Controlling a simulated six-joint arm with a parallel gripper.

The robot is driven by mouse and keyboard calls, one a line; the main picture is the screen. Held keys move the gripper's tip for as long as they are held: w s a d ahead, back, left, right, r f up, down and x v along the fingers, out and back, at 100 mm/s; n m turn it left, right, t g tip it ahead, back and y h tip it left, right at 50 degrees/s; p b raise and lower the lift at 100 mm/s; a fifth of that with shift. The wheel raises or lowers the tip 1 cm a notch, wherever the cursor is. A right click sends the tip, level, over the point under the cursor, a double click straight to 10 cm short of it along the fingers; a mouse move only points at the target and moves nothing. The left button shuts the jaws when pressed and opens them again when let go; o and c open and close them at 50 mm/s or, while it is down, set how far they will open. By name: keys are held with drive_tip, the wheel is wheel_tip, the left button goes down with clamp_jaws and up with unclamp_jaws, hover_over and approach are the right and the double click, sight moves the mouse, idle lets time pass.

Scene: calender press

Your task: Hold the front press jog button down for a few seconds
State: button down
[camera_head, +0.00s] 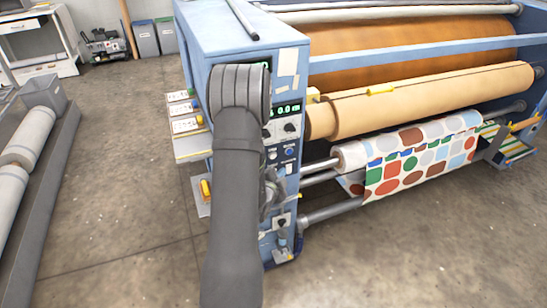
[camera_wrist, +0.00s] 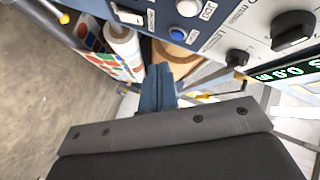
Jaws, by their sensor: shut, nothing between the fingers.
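The blue control panel of the press (camera_head: 284,130) faces the camera, partly hidden behind my arm. In the wrist view the panel shows upside down. It carries a round white button (camera_wrist: 188,8) with a small label beside it that seems to read JOG, and a round blue button (camera_wrist: 177,34). In the head view the white button (camera_head: 272,155) and the blue button (camera_head: 289,151) show just right of my arm. My gripper (camera_wrist: 158,72) is shut and empty, its blue fingertips below both buttons in the wrist picture. Contact with either button is not visible.
A patterned fabric roll (camera_head: 415,155) and a tan roller (camera_head: 430,95) lie to the right. Open concrete floor (camera_head: 130,190) lies left.

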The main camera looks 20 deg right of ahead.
sight(273, 156)
drive_tip(key=shift+w, duration=2.85)
drive_tip(key=shift+w, duration=0.15)
drive_tip(key=shift+w, duration=0.25)
drive_tip(key=shift+w, duration=0.4)
idle(1.2)
drive_tip(key=shift+s, duration=0.15)
idle(2.8)
drive_tip(key=shift+s, duration=0.65)
